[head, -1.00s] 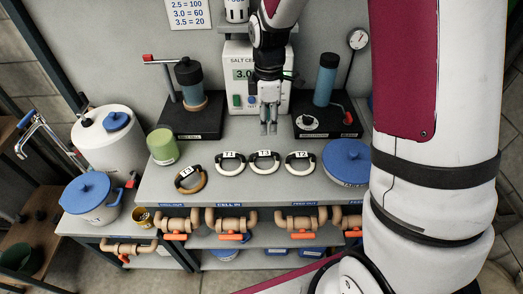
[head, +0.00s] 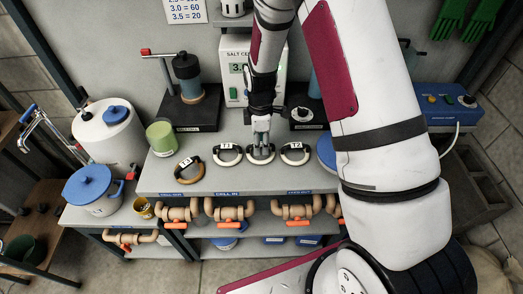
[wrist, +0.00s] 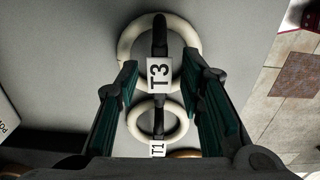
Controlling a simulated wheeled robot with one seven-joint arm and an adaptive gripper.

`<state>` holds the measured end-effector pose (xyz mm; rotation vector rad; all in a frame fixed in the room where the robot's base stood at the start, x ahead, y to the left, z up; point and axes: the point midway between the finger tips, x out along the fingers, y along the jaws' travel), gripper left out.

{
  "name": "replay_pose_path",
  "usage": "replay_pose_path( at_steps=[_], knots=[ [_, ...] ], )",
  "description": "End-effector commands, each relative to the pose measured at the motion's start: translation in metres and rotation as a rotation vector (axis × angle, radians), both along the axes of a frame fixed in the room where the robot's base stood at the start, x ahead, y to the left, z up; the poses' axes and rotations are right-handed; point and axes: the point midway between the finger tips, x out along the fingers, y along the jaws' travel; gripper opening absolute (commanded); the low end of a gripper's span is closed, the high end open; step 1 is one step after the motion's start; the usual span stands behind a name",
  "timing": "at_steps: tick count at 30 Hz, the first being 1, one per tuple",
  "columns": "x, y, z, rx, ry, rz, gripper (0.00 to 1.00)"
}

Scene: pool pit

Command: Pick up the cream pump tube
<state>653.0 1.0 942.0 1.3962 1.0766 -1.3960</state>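Three cream ring-shaped tubes, each with a black bar and a white tag, lie in a row on the grey bench: left (head: 228,163), middle (head: 252,160) and right (head: 295,163). My gripper (head: 262,141) points down just above the middle one, covering part of it. In the wrist view my gripper (wrist: 158,80) is open, with the cream tube tagged T3 (wrist: 124,48) ahead and its bar and tag between the fingers. A smaller-looking cream tube tagged T1 (wrist: 132,123) shows below it. Contact cannot be told.
A brown ring tube (head: 190,180) lies left of the cream ones. A green cup (head: 161,138) and a blue-lidded pot (head: 88,188) stand at left. Two black-based devices flank the salt cell box (head: 234,75) behind. Pipes with orange valves (head: 230,212) run below the bench front.

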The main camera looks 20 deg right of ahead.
Motion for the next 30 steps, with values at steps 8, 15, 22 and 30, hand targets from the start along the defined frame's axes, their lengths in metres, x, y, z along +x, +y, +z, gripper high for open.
replay_pose_path(
  at_steps=[8,15,22,30],
  knots=[
    [0.0000,-0.0004,-0.0153,-0.001,0.000,0.000,0.35],
    [0.0002,-0.0005,-0.0150,0.000,0.000,0.000,0.12],
    [0.0002,-0.0005,-0.0148,0.000,0.000,0.000,0.00],
    [0.0006,-0.0005,-0.0129,0.000,-0.001,0.000,0.00]
  ],
)
